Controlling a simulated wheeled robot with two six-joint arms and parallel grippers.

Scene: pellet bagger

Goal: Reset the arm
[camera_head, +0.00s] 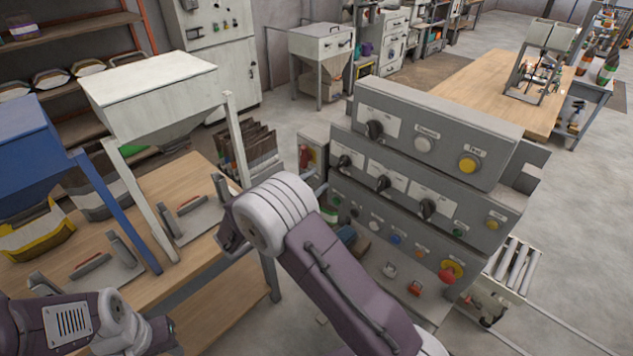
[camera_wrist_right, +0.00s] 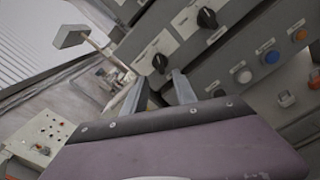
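The grey control panel (camera_head: 430,130) has several stepped rows of black knobs and coloured buttons. It also fills the upper right of the right wrist view (camera_wrist_right: 235,45). My right arm (camera_head: 340,285) reaches in from the bottom in front of the panel's left side and hides its gripper in the head view. In the right wrist view my right gripper (camera_wrist_right: 160,88) has its two fingers apart with nothing seen between them, facing a knob (camera_wrist_right: 160,62). A grey block-ended lever (camera_wrist_right: 75,38) stands left of the fingers. My left arm (camera_head: 95,322) shows at bottom left; its gripper is out of view.
A wooden bench (camera_head: 205,265) with a white hopper (camera_head: 150,85) and a blue hopper (camera_head: 30,140) stands at left. A roller conveyor (camera_head: 515,265) lies right of the panel. A wooden table (camera_head: 470,85) stands behind, with open floor at far right.

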